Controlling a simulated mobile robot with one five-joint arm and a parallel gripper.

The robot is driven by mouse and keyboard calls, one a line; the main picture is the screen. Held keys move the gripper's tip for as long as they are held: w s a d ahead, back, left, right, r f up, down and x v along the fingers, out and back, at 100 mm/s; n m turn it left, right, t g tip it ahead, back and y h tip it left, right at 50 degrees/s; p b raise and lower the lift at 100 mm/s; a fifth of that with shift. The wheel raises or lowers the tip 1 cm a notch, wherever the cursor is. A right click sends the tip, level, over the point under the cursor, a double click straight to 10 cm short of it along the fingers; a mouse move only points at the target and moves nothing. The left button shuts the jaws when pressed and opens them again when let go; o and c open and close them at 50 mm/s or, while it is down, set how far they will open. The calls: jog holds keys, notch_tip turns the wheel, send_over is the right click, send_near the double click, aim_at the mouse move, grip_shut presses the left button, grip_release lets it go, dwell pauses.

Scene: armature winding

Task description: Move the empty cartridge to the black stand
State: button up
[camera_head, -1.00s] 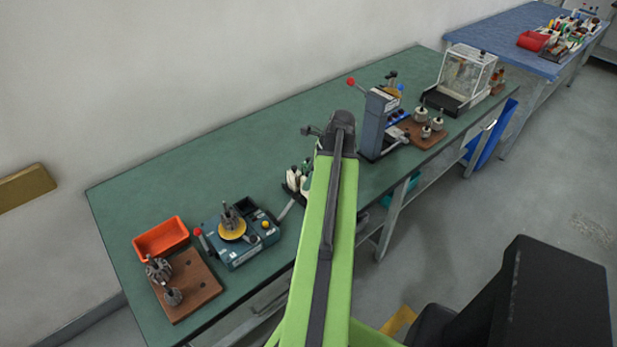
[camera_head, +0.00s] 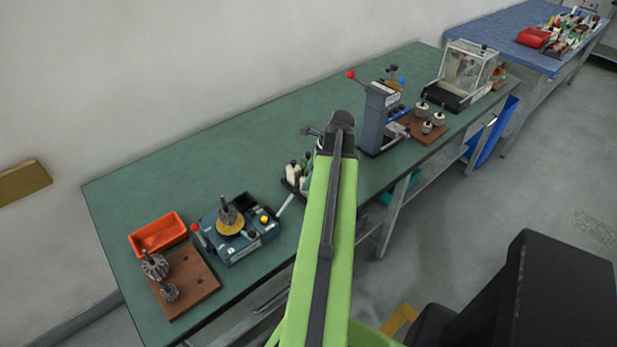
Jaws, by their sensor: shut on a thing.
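My green arm reaches up through the middle of the head view and ends in a dark wrist over the workbench. A small grey part juts left from the wrist; I cannot tell what it is. The jaws and whatever they hold are hidden behind the arm. I cannot tell whether this rack is the black stand, or pick out the empty cartridge.
The green bench (camera_head: 190,165) is clear along its back. At left are an orange bin (camera_head: 158,234), a brown board (camera_head: 195,284) with metal armatures, and a blue fixture (camera_head: 243,246). Right of the arm are a grey press (camera_head: 374,122), another brown board (camera_head: 429,130) and a clear-sided box (camera_head: 467,68).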

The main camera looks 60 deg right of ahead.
dwell(0.4)
jog(key=o, duration=1.6)
jog(key=shift+c, duration=0.2)
notch_tip(320, 180, up, 4)
jog(key=p, duration=0.4)
jog(key=shift+r+p, duration=0.25)
jog(key=shift+p, duration=0.1)
